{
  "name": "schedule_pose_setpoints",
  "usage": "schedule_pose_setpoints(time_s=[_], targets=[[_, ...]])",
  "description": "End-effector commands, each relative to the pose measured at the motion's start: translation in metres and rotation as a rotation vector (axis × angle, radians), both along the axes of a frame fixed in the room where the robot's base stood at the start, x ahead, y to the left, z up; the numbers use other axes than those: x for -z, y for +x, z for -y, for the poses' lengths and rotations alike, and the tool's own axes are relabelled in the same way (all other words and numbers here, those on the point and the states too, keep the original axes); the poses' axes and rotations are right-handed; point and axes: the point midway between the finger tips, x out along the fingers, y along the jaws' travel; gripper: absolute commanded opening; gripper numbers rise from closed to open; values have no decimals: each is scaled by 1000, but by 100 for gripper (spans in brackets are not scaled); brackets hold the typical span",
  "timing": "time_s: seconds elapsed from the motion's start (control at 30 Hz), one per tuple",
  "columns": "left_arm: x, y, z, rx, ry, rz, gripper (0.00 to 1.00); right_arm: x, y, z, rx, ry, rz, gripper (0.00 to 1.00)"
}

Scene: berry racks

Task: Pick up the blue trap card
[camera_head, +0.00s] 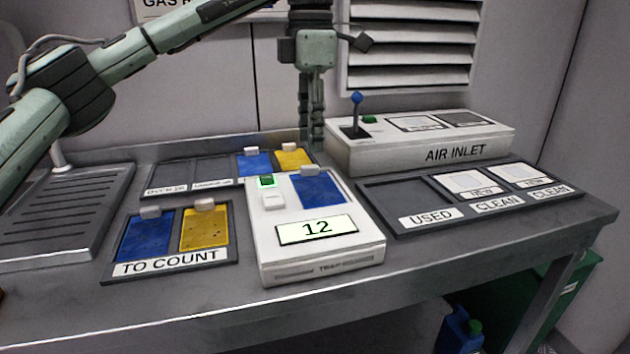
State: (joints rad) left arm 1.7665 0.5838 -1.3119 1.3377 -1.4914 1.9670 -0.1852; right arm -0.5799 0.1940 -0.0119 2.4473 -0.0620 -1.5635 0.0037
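Three blue cards show. One blue card (318,188) lies on top of the white trap counter (325,254), whose display reads 12 and whose button glows green. Another blue card (145,237) lies in the left slot of the TO COUNT tray (226,250), beside a yellow card (204,229). A third blue card (254,165) lies in the back tray (178,191), beside a yellow card (295,160). My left gripper (313,140) points down behind the counter, near the back yellow card. Its fingers look close together, with no card visible between them. My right gripper is out of view.
The AIR INLET box (425,155) with a blue-knobbed lever (356,110) stands at the back right. In front is a USED/CLEAN tray (405,233) with white cards in its right slots. A slotted metal plate (55,222) lies at the left. The bench's front strip is clear.

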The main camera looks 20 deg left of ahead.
Motion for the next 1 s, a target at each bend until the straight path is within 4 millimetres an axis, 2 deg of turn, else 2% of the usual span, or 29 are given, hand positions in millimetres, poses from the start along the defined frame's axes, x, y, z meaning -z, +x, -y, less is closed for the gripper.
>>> schedule_pose_setpoints(time_s=[0.17, 0.4, 0.67, 0.93, 1.0], targets=[[16, 2, -2, -1, -2, -1, 36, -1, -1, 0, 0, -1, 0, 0], [51, 4, -5, 1, -4, 0, 36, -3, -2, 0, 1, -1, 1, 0], [55, 4, -5, 1, -4, 1, 36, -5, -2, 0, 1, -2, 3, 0], [55, 4, -4, 1, -4, 1, 3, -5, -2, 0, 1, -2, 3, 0], [55, 4, -4, 1, -5, 1, 0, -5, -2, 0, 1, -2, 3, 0]])
